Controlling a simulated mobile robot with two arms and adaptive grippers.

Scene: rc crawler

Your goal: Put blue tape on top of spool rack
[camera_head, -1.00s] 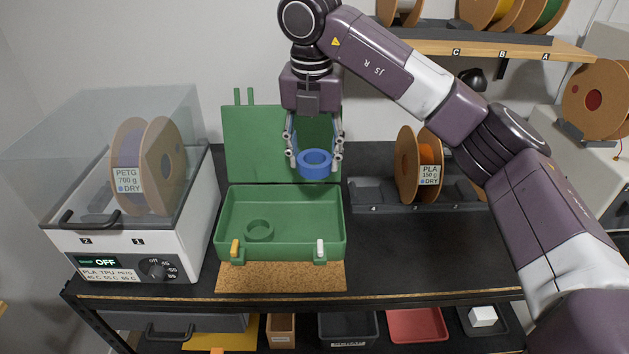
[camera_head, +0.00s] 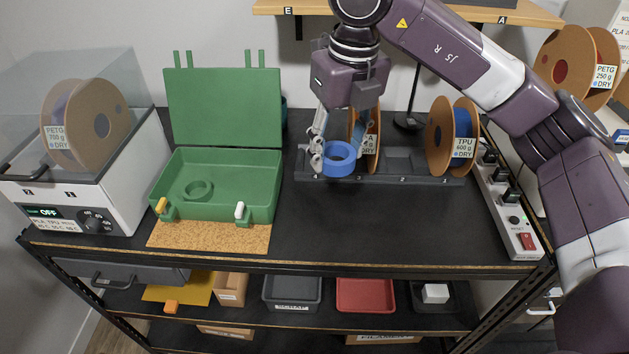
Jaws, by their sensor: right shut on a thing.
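The blue tape (camera_head: 339,167) is a ring held flat in my right gripper (camera_head: 338,153), which points down with its fingers shut on it. The dark, low spool rack (camera_head: 400,180) with numbered slots stands at the back of the black table. It carries a spool with an orange edge (camera_head: 374,140), partly hidden behind my gripper, and a blue TPU spool (camera_head: 462,130). In the picture the tape overlaps the left part of the rack; I cannot tell its height or whether it touches. My left gripper is out of view.
An open green case (camera_head: 225,205) with a green ring (camera_head: 197,190) inside stands left of the rack on a cork mat (camera_head: 215,237). A white dryer (camera_head: 110,200) is at far left. A power strip (camera_head: 508,215) lies right. The table's front middle is clear.

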